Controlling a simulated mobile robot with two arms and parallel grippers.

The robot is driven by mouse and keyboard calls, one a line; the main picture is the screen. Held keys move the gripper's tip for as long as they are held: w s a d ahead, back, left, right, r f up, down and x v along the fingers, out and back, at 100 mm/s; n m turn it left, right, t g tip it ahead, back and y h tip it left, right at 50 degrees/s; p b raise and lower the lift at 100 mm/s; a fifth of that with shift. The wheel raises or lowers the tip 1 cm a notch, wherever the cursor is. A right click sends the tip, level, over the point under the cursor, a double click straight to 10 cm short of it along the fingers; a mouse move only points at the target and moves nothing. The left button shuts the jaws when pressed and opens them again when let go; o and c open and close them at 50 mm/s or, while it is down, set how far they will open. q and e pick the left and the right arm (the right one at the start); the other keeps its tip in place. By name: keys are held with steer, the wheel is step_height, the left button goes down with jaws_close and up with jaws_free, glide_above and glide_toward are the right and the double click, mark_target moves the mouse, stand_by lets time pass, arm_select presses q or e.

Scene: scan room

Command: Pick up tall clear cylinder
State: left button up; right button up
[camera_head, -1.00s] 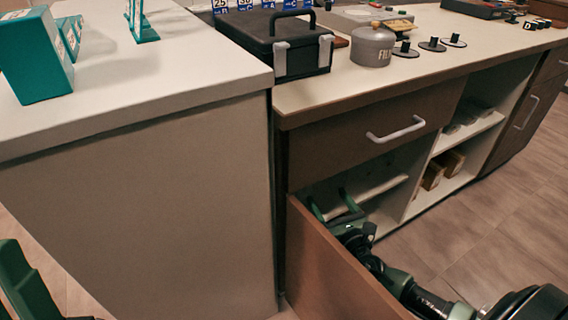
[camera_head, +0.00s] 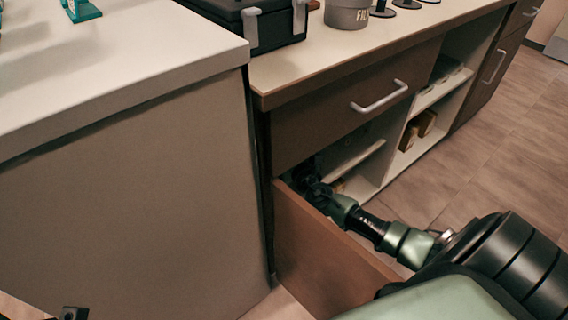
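I cannot make out a tall clear cylinder in this view. My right arm comes in from the lower right and passes over a brown panel (camera_head: 312,250), which looks like an open door or drawer front. My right gripper (camera_head: 312,184) is in the dark opening of the cabinet (camera_head: 345,125), below its drawer. Its fingers are dark and blurred against shadow, so I cannot tell if they are open or hold something. A small black part, perhaps of my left arm, shows at the bottom left edge. My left gripper cannot be made out.
Open shelves (camera_head: 405,155) with brown boxes (camera_head: 417,130) lie right of the gripper. A drawer handle (camera_head: 380,97) juts out above. A black case (camera_head: 262,22) and grey canister (camera_head: 347,14) stand on the counter. A white-topped block (camera_head: 120,70) fills the left. Floor at right is clear.

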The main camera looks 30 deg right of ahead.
steer(key=shift+w, duration=0.1)
steer(key=shift+c, duration=0.3)
jaws_close()
steer(key=shift+r, duration=0.1)
steer(key=shift+r, duration=0.1)
